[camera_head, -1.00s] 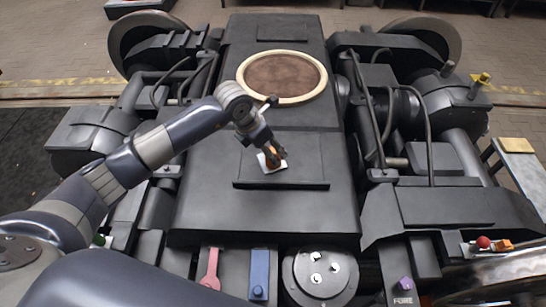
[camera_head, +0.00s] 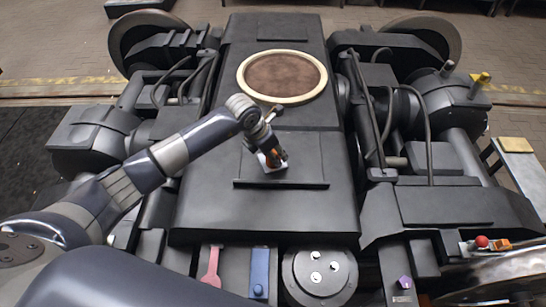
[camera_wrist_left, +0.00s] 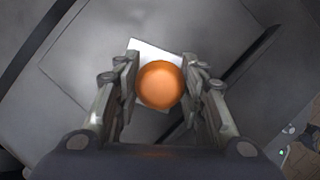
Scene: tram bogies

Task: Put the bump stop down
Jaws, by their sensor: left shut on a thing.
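The bump stop (camera_wrist_left: 160,85) shows as a round orange piece between the two fingers of my left gripper (camera_wrist_left: 162,92) in the left wrist view. In the head view, my left gripper (camera_head: 272,158) is shut on the bump stop, low over a white square (camera_head: 274,168) on the middle of the dark bogie frame. The white square also shows behind the bump stop in the left wrist view (camera_wrist_left: 145,47). I cannot tell whether the bump stop touches the square. My right gripper is not in view.
A raised dark ledge (camera_head: 282,185) runs just in front of the white square. A brown round plate with a pale ring (camera_head: 283,99) lies behind it. A red tool (camera_head: 211,267), a blue block (camera_head: 259,273) and a round flange (camera_head: 320,277) are at the front.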

